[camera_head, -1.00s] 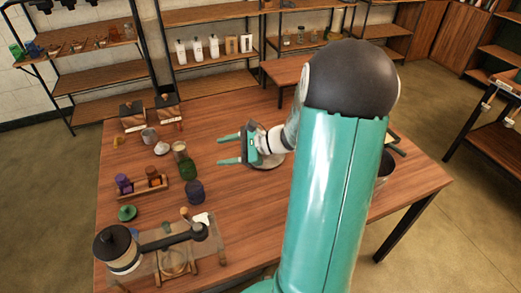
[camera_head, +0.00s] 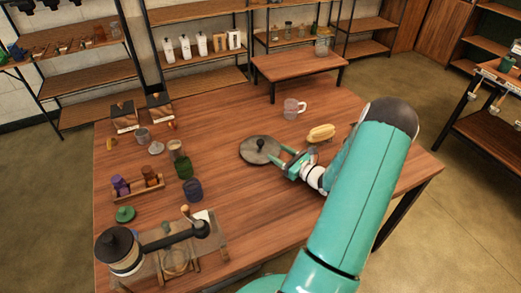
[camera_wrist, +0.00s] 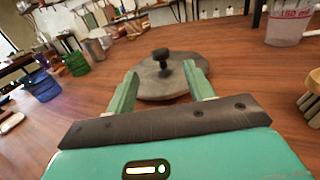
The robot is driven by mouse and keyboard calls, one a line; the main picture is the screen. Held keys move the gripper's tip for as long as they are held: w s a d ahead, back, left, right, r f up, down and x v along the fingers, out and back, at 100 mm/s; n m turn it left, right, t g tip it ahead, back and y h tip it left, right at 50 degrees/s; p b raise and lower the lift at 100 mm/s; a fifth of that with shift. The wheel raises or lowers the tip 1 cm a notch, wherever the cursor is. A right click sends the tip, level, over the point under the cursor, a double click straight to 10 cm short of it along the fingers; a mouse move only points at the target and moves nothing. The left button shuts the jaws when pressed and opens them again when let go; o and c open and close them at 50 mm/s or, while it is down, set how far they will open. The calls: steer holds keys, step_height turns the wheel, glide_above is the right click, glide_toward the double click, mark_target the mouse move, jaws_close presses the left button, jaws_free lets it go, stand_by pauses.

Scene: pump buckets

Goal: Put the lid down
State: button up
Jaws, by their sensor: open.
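The lid (camera_head: 248,153) is a flat dark grey disc with a dark knob on top. It lies flat on the wooden table, and the wrist view shows it (camera_wrist: 172,88) just ahead of my gripper. My gripper (camera_head: 277,155) is open and empty at the right side of the lid. In the wrist view, its two green fingers (camera_wrist: 160,72) reach over the lid's near edge, with the knob apart from them, beyond and between the tips. I cannot tell whether the fingers touch the lid.
A clear measuring cup (camera_head: 291,108) and a tan brush (camera_head: 321,132) stand behind my gripper. Blue (camera_head: 193,189) and green (camera_head: 184,167) cups and a hand grinder (camera_head: 122,250) are at the left. The table between them and the lid is clear.

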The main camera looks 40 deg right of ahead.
mark_target(263, 144)
steer(key=w, duration=0.5)
steer(key=w+a, duration=0.1)
steer(key=w, duration=0.1)
steer(key=shift+w+f, duration=0.25)
steer(key=shift+w, duration=0.05)
jaws_close()
steer(key=shift+r, duration=0.1)
